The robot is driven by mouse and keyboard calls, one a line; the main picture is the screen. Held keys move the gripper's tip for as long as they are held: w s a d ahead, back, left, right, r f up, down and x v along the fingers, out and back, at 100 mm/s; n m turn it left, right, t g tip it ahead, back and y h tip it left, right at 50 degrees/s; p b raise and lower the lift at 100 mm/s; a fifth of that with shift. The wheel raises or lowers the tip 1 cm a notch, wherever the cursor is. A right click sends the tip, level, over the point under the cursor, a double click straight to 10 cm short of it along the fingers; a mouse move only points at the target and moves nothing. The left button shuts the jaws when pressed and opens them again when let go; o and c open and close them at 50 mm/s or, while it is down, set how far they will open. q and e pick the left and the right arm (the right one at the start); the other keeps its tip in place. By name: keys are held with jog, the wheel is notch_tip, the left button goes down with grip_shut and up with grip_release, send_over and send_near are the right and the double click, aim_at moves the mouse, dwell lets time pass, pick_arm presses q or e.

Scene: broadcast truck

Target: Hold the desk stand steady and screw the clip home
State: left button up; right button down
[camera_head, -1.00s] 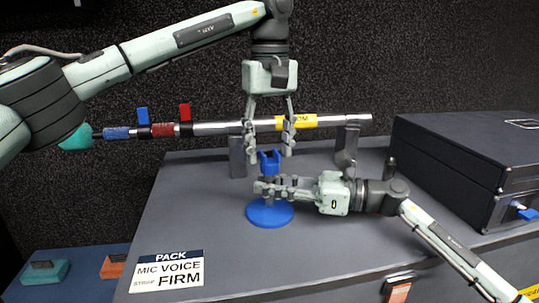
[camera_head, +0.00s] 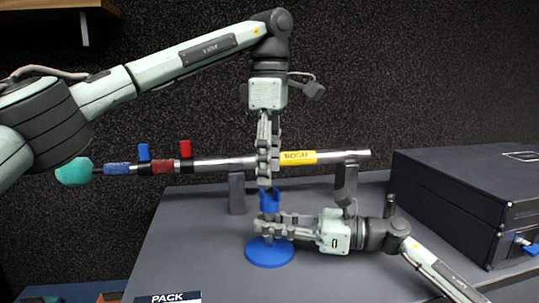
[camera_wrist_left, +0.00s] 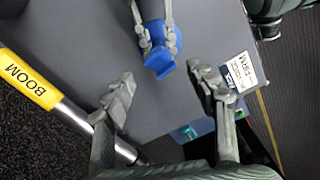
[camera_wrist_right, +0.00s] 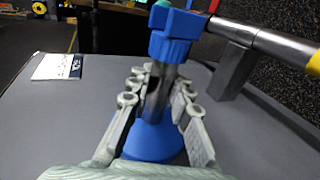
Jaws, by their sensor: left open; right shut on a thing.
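The desk stand has a round blue base (camera_head: 269,252) on the grey case top and a short post; in the right wrist view its post (camera_wrist_right: 158,98) stands upright between my right fingers. The blue clip (camera_head: 269,200) sits on top of the post, and it also shows in the right wrist view (camera_wrist_right: 175,40). My right gripper (camera_head: 266,228) is shut on the stand's post, level from the right. My left gripper (camera_head: 266,180) points down just above the clip. In the left wrist view its fingers (camera_wrist_left: 160,88) are wide apart and empty, with the clip (camera_wrist_left: 160,62) beyond their tips.
A boom pole (camera_head: 220,162) with a yellow label lies across two grey supports (camera_head: 237,193) just behind the stand. A black case (camera_head: 470,195) stands at the right. A PACK card (camera_head: 168,297) lies at the front left; the top between is clear.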

aim_at(269, 200)
pick_arm(q)
jog(key=n, duration=0.3)
jog(key=r+n, duration=0.1)
jog(key=n, duration=0.3)
jog(key=shift+r+n, duration=0.1)
jog(key=shift+n, duration=0.2)
jog(key=n, duration=0.6)
jog(key=shift+r, duration=0.4)
jog(key=shift+f, duration=4.05)
jog(key=c, duration=1.2)
jog(key=o, duration=1.3)
jog(key=shift+o, duration=0.2)
